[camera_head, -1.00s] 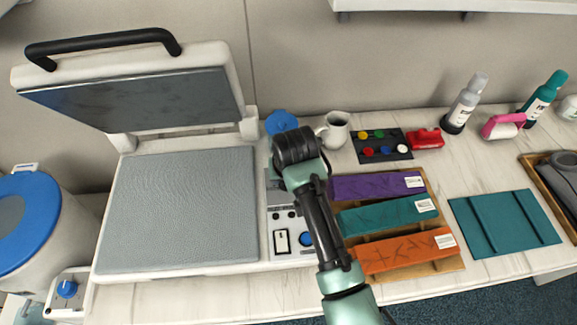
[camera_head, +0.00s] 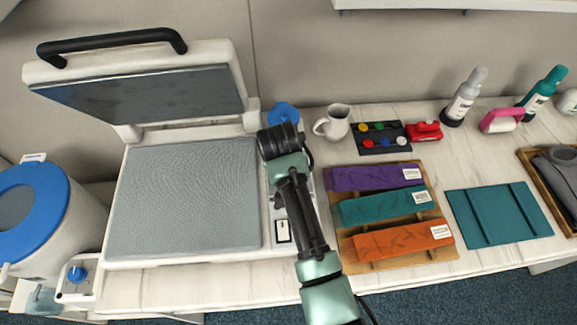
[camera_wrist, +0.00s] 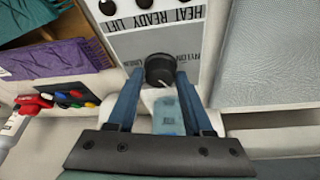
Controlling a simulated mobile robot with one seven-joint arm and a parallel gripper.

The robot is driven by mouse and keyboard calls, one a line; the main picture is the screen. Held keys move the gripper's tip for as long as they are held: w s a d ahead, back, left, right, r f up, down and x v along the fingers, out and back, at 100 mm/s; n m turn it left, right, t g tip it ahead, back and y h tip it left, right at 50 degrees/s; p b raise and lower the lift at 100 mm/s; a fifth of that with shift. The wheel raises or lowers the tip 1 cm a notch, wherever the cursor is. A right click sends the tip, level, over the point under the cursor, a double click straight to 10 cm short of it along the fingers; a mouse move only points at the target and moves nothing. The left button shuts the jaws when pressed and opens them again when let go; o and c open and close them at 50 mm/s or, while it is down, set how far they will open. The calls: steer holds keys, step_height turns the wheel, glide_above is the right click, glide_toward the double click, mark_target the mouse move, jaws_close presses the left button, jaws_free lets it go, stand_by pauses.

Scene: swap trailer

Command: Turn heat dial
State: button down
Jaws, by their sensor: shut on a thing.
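The heat dial (camera_wrist: 160,68) is a black round knob with a white pointer mark on the heat press's control panel (camera_wrist: 150,45). The printed words NYLON and LINEN show around it. In the wrist view my gripper (camera_wrist: 160,78) has its two blue fingers on either side of the dial, closed on it. In the head view my arm hides the dial and the fingertips. The heat press (camera_head: 190,250) stands open, its grey lower plate (camera_head: 185,195) bare and its upper plate (camera_head: 140,100) raised.
A pale blue object (camera_wrist: 168,115) lies beyond the dial between my fingers. Folded cloths (camera_head: 385,207) lie close on the right. A blue-lidded bucket (camera_head: 70,215) stands left.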

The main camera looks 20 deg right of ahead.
steer(key=shift+c, duration=1.6)
jaws_free()
steer(key=shift+r, duration=0.15)
steer(key=v, duration=1.2)
steer(key=shift+s+r, duration=0.15)
steer(key=shift+r, duration=0.2)
steer(key=shift+s+a+f, duration=0.1)
steer(key=shift+a, duration=0.05)
